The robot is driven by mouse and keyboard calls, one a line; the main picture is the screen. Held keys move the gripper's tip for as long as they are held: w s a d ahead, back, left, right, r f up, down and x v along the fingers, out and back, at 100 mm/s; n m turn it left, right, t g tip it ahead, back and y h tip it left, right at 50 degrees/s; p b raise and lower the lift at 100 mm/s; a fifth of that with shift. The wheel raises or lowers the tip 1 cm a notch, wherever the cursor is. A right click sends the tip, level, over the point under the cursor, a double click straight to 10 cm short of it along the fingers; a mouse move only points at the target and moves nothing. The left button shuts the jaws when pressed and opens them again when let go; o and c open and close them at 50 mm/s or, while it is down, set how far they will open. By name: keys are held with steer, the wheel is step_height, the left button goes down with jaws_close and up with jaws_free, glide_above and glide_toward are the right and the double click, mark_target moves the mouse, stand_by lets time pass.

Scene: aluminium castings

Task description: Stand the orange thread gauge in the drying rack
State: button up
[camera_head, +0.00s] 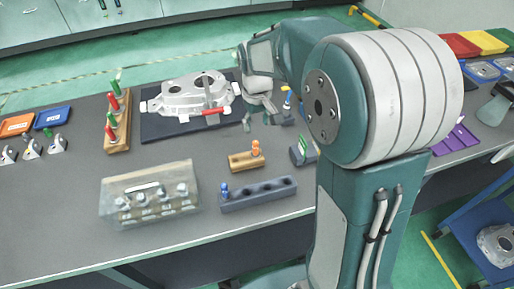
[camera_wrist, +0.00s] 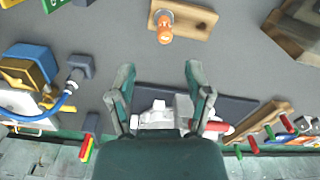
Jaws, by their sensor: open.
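The orange thread gauge (camera_head: 256,148) stands upright in one end of a small wooden block (camera_head: 239,164). In the wrist view the gauge (camera_wrist: 165,27) is near the top edge, seen from above, in its block (camera_wrist: 196,20). A long grey block with a row of holes (camera_head: 260,197), which looks like the drying rack, lies in front of the wooden block. A blue gauge (camera_head: 224,190) stands at its left end; its other holes look empty. My gripper (camera_head: 260,119) is open and empty above the table, behind the orange gauge and apart from it.
A clear box of metal parts (camera_head: 150,195) stands left of the grey block. A metal casting (camera_head: 185,95) lies on a dark mat behind. A wooden rack with red and green handled tools (camera_head: 117,125) is at left. A small grey holder (camera_head: 303,152) stands right of the wooden block.

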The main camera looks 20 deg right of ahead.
glide_above(256, 154)
steer(key=w, duration=0.1)
step_height(256, 154, down, 5)
steer(key=shift+a+r, duration=0.1)
steer(key=shift+r, duration=0.05)
steer(key=f, duration=0.5)
steer(key=shift+d+f, duration=0.1)
steer(key=shift+d, duration=0.15)
steer(key=shift+a, duration=0.1)
steer(key=shift+c, duration=0.4)
jaws_close()
